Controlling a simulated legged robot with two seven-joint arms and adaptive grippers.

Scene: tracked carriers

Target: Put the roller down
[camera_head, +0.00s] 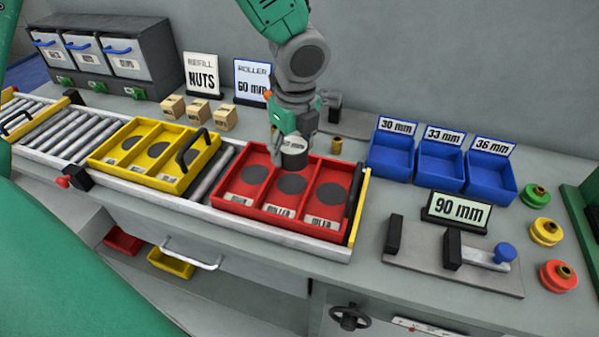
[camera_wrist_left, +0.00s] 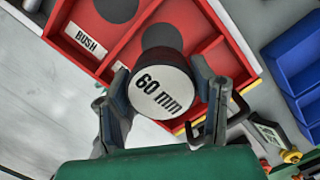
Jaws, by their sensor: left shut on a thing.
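The roller (camera_head: 293,148) is a dark cylinder with a pale end face, which reads "60 mm" in the left wrist view (camera_wrist_left: 163,92). My left gripper (camera_head: 289,135) is shut on it, with one finger on each side. The roller is over the back part of the red tray (camera_head: 230,209), near the middle compartment. I cannot tell whether it touches the tray. The red tray has three compartments with dark round spots; labels include "BUSH" and "ROLLER". My right gripper is not in view.
A yellow tray (camera_head: 141,180) sits left on the roller conveyor (camera_head: 66,134). Blue bins (camera_head: 440,169) stand at the back right. A "90 mm" gauge display (camera_head: 456,211) and a fixture with a blue knob (camera_head: 505,252) are right of the red tray. Small boxes (camera_head: 199,111) stand behind.

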